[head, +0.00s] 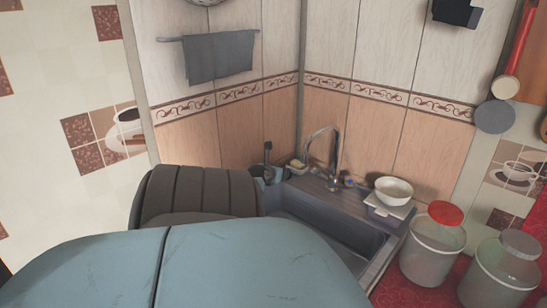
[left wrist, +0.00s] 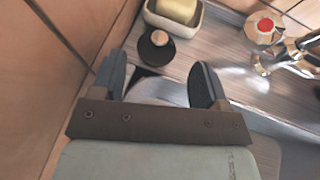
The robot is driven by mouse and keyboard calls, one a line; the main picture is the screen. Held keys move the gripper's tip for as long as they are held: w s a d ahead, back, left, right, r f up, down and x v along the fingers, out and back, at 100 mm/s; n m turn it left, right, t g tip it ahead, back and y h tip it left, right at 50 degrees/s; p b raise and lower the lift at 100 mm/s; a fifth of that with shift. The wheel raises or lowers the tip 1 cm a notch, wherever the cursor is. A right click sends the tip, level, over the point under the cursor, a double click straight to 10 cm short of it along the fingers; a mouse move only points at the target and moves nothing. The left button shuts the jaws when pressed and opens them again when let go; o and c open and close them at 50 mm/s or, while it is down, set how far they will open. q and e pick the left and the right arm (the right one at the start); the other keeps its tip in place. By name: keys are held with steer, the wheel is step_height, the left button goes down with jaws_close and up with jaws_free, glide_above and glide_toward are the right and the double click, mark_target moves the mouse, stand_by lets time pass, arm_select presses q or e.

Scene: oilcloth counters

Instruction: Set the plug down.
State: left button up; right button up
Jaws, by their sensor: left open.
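My left gripper (left wrist: 155,78) is open over the grey counter, its two dark fingers apart. A pale rounded piece (left wrist: 150,88), partly hidden by the gripper's brown bracket, shows between the fingers; it may be the plug, but I cannot tell. I cannot tell whether it touches the counter. Just beyond the fingertips stands a dark round thing with a brownish top (left wrist: 156,50), perhaps a small bottle seen from above. My right gripper is not in view.
A soap dish with a yellowish block (left wrist: 175,12) stands past the dark round thing. The tap (head: 325,145) rises behind the sink (head: 335,235). A white bowl (head: 393,190) and lidded jars (head: 433,245) stand to the right. Tiled walls close in the corner.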

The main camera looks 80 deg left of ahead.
arm_select(q)
steer(key=shift+v, duration=2.35)
